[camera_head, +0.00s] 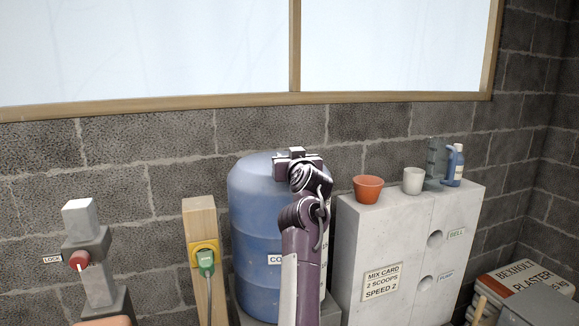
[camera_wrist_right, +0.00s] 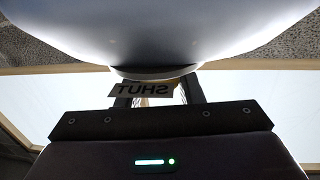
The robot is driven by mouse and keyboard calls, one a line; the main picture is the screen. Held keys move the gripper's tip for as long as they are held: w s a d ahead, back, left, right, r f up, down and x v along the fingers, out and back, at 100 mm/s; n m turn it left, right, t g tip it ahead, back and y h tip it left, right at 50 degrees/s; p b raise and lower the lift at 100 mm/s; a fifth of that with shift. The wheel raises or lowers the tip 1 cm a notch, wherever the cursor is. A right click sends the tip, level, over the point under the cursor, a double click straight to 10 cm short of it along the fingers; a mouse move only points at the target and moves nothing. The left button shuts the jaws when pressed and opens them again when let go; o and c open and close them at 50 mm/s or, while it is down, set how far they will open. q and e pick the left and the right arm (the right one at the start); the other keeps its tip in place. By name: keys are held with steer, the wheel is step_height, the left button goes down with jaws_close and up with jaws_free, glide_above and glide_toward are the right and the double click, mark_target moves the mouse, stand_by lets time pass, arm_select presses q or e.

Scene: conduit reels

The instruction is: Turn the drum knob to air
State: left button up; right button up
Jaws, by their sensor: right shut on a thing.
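The blue drum (camera_head: 255,215) stands against the block wall, with a partly hidden label on its front. My right arm rises in front of it. My right gripper (camera_head: 297,158) is at the drum's top and hides the knob in the head view. In the right wrist view my right gripper (camera_wrist_right: 157,92) is shut on the drum knob, whose round edge (camera_wrist_right: 155,72) shows between the fingers. The knob's pointing direction and any air mark cannot be seen. My left gripper is not in view.
Left of the drum are a wooden post (camera_head: 201,218) with a yellow-and-green fitting and a grey stand with a red knob (camera_head: 79,260). Plaster bags (camera_head: 515,280) lie far right.

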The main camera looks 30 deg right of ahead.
steer(key=n+y+b, duration=0.2)
steer(key=y+b, duration=0.2)
steer(key=n+y+b, duration=0.3)
steer(key=y+b, duration=0.1)
steer(key=b, duration=0.1)
steer(key=n+y+b, duration=0.2)
steer(key=y+b, duration=0.2)
steer(key=b, duration=0.1)
steer(key=shift+d+f+n, duration=0.15)
steer(key=shift+f+n, duration=0.15)
steer(key=shift+n, duration=0.1)
steer(key=shift+r+n+y+b, duration=0.1)
steer(key=shift+n+y+b, duration=0.3)
steer(key=shift+y, duration=0.2)
steer(key=shift+r+n+g+y, duration=0.1)
steer(key=shift+n+g+y, duration=0.2)
steer(key=shift+n+y, duration=0.15)
steer(key=shift+r+n+g+y+p, duration=0.1)
steer(key=shift+n+g+y+p, duration=0.2)
steer(key=shift+y, duration=0.35)
steer(key=n+g+y+p, duration=0.3)
steer(key=y+p, duration=0.1)
steer(key=p, duration=0.4)
steer(key=shift+r+p, duration=0.15)
steer(key=shift+p, duration=0.25)
steer(key=shift+f+n+g+y+p, duration=0.25)
steer(key=shift+n+g+p, duration=0.2)
steer(key=shift+p, duration=0.4)
steer(key=shift+f, duration=0.2)
